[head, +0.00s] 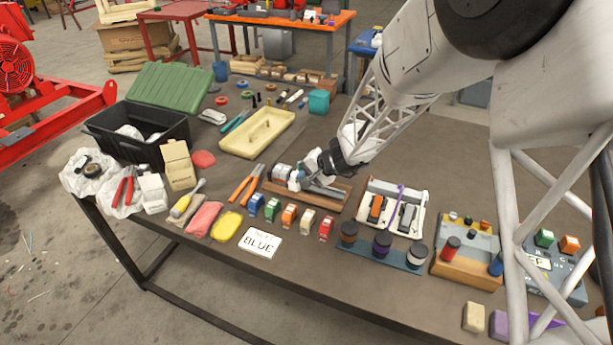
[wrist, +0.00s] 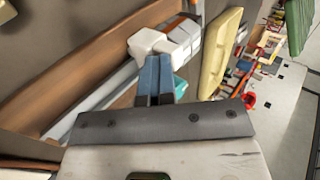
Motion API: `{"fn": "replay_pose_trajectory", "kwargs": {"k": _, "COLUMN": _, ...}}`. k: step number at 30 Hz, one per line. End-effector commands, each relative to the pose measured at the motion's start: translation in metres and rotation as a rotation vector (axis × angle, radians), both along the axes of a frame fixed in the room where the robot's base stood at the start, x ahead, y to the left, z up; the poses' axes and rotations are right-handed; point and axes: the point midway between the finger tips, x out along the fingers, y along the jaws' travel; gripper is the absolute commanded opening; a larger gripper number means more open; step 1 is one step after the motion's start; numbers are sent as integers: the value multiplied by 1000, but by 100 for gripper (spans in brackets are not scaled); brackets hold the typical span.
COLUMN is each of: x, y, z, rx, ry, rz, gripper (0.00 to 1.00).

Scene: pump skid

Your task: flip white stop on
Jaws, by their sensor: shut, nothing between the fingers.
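A wooden-based rail fixture (head: 335,203) lies at the middle of the bench. It also shows in the wrist view (wrist: 75,85) as a brown board with a grey metal rail. A white stop (wrist: 150,42) sits on the rail near one end; in the head view it shows as a small white piece (head: 294,180). My gripper (head: 306,178) is low over the fixture. In the wrist view its blue-grey fingers (wrist: 153,62) are together and empty, with the tips right at the white stop. I cannot tell whether they touch it. The fingers hide part of the stop.
Orange-handled pliers (head: 246,184) lie left of the fixture, and a cream tray (head: 280,146) is behind it. A white double-switch box (head: 368,216) stands close on the right.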

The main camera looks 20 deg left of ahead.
Motion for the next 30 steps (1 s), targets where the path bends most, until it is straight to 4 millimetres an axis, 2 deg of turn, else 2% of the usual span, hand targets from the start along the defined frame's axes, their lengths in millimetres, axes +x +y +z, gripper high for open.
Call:
{"fn": "replay_pose_trajectory", "kwargs": {"k": 1, "x": 0, "y": 12, "z": 2, "rx": 7, "ry": -2, "rz": 9, "gripper": 0}}
{"fn": "replay_pose_trajectory", "kwargs": {"k": 14, "x": 0, "y": 6, "z": 3, "rx": 10, "ry": -2, "rz": 7, "gripper": 0}}
{"fn": "replay_pose_trajectory", "kwargs": {"k": 20, "x": 1, "y": -14, "z": 3, "rx": 9, "ry": -2, "rz": 4, "gripper": 0}}
{"fn": "replay_pose_trajectory", "kwargs": {"k": 25, "x": 1, "y": -42, "z": 2, "rx": 4, "ry": 0, "rz": -3, "gripper": 0}}
{"fn": "replay_pose_trajectory", "kwargs": {"k": 30, "x": 1, "y": -62, "z": 21, "rx": 5, "ry": -2, "rz": -2, "gripper": 0}}
